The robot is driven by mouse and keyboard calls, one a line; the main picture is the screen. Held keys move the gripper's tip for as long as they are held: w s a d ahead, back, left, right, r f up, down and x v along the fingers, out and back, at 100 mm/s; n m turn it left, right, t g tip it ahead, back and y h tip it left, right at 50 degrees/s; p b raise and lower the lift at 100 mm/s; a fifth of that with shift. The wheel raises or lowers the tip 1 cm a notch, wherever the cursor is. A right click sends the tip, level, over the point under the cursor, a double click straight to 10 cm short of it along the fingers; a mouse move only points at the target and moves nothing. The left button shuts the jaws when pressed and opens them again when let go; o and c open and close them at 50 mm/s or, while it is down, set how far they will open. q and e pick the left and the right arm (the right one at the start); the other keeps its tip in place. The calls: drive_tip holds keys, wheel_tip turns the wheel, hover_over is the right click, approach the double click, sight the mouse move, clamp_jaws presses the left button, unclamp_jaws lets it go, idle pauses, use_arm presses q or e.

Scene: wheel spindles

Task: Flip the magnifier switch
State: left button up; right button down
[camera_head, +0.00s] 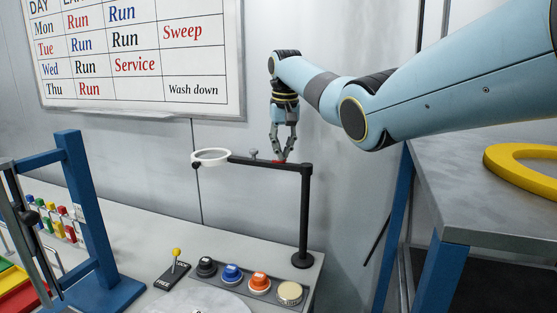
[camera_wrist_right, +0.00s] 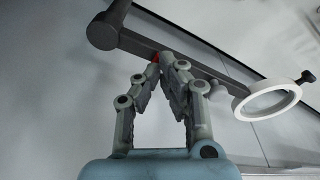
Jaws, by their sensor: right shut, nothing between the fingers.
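The magnifier has a white ring lens (camera_head: 212,165) on a dark horizontal arm (camera_head: 248,160), held by a black upright post (camera_head: 304,215) on a round base. A small red switch (camera_head: 278,161) sits on the dark arm, partly hidden by my fingers. My right gripper (camera_head: 280,157) hangs pointing down with its fingertips together, empty, at the red switch. In the right wrist view, the shut fingertips (camera_wrist_right: 163,60) are right by the red switch (camera_wrist_right: 156,58); whether they touch I cannot tell. The white ring (camera_wrist_right: 240,108) is to the right there. My left gripper is not in view.
Below the magnifier, a panel has black, blue (camera_head: 231,274), orange and cream knobs. A yellow-tipped lever (camera_head: 177,254) stands beside it. A blue frame (camera_head: 78,200) stands at left. A yellow ring (camera_head: 500,168) lies on the right table. A whiteboard (camera_head: 170,100) hangs behind.

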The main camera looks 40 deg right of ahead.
drive_tip(key=shift+f, duration=0.3)
wheel_tip(320, 180, up, 2)
drive_tip(key=shift+r+p, duration=0.1)
drive_tip(key=shift+p, duration=0.3)
drive_tip(key=shift+r, duration=2.4)
